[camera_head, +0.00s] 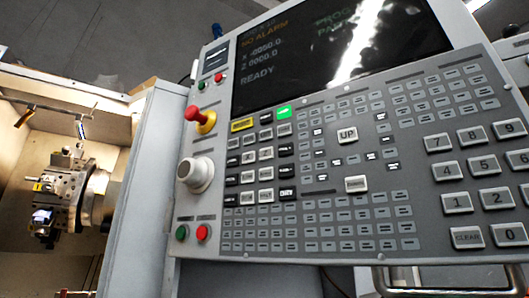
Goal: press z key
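A grey machine control panel (300,215) fills the middle and right of the head view, tilted in the picture. It carries several blocks of keys. White and black keys (266,153) sit left of the middle, below a yellow key (242,125) and a lit green key (284,112). Larger keys marked UP (347,135) and another below it (357,184) are in the middle. Most small key labels are too small to read, so I cannot tell which one is the Z key. The screen (340,55) shows X and Z values and READY. Neither gripper is in view.
A red emergency knob (192,113) on a yellow base and a grey round dial (195,174) stick out at the panel's left. Green (182,233) and red (203,232) buttons sit below. The open lathe chamber with its turret (62,195) is at left. A metal bar (450,291) runs below the panel.

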